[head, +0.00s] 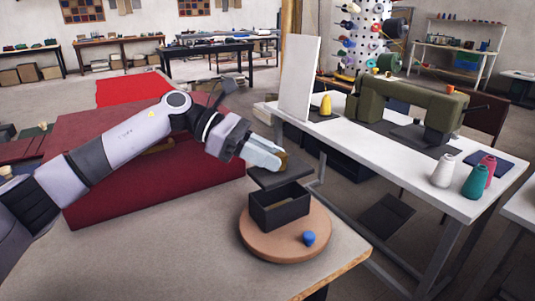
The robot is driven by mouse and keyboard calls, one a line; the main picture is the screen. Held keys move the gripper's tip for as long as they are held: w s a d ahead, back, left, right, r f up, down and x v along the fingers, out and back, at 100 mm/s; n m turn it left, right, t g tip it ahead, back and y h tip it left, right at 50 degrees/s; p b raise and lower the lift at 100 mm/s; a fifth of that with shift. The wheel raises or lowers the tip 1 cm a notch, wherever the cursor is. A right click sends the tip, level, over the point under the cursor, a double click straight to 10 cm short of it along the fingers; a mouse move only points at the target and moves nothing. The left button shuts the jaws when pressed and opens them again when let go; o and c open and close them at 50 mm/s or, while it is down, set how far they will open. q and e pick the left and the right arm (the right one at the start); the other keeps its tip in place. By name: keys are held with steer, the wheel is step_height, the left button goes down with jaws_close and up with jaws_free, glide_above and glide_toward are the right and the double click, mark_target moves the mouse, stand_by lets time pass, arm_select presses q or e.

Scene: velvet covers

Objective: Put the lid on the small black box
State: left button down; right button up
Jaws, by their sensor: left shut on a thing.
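The small black box (280,210) stands on a round wooden board (262,245) near the corner of the table. Its top is open and its dark inside shows. A flat black lid (272,179) is above the box's back edge, a little tilted. My left gripper (280,161) is shut on the lid by a brownish knob on its top and holds it over the rear part of the box. Whether the lid touches the box's back rim I cannot tell. My right gripper is not in view.
A small blue object (309,238) lies on the board in front of the box. A large dark red box or cloth-covered block (110,195) stands behind my left arm. A white table (400,175) with a green sewing machine (410,105) and thread cones is at the right. The front tabletop is clear.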

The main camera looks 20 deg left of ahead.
mark_target(267, 176)
arm_select(q)
steer(key=shift+f+b, duration=1.95)
steer(key=shift+f, duration=0.45)
steer(key=c, duration=0.8)
jaws_free()
steer(key=shift+c, duration=0.2)
